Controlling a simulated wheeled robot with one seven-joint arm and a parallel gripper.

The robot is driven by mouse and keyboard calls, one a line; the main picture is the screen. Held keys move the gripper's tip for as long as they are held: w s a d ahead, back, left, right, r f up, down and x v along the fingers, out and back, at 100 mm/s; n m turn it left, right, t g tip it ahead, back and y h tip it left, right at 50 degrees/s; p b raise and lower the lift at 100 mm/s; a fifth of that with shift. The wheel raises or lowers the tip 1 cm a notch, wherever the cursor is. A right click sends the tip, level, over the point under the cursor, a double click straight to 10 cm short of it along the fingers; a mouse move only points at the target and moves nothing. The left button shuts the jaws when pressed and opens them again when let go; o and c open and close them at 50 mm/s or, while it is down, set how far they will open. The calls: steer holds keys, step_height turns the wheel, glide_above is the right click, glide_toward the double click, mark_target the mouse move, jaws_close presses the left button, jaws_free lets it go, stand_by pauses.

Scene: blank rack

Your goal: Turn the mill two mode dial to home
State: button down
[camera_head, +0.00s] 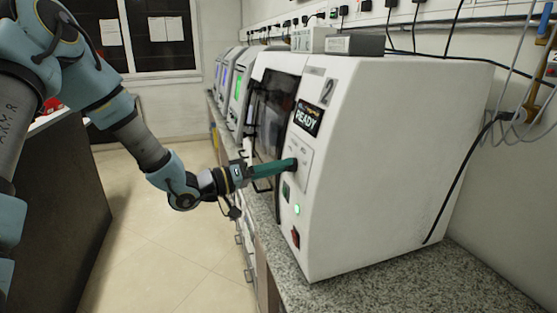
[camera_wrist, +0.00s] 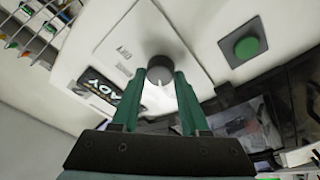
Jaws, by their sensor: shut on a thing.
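Mill two (camera_head: 385,150) is the white machine marked "2" on the counter, with a dark display (camera_head: 308,118) reading READY. My gripper (camera_head: 293,164) reaches its front panel from the left with its green fingers. In the wrist view, the mode dial (camera_wrist: 165,48) is a dark grey round knob. My gripper (camera_wrist: 167,75) is shut on it, with one finger on each side. A pale mark shows between the fingers. Small labels (camera_wrist: 124,53) beside the dial are too blurred to read. In the head view the fingers mostly hide the dial.
Below the dial are a green button (camera_wrist: 246,46), a lit green light (camera_head: 297,210) and a red switch (camera_head: 295,238). The mill's dark door window (camera_head: 272,115) is close behind my gripper. More machines (camera_head: 228,85) line the counter (camera_head: 375,283). The floor (camera_head: 165,245) is clear.

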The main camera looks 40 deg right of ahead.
steer(key=shift+r+n+p, duration=0.1)
steer(key=shift+n+p, duration=0.25)
steer(key=shift+n, duration=0.65)
steer(key=shift+c, duration=2.1)
jaws_free()
steer(key=b+v, duration=0.3)
steer(key=v, duration=0.7)
steer(key=shift+a+b, duration=0.3)
steer(key=shift+a, duration=0.1)
steer(key=shift+t, duration=0.4)
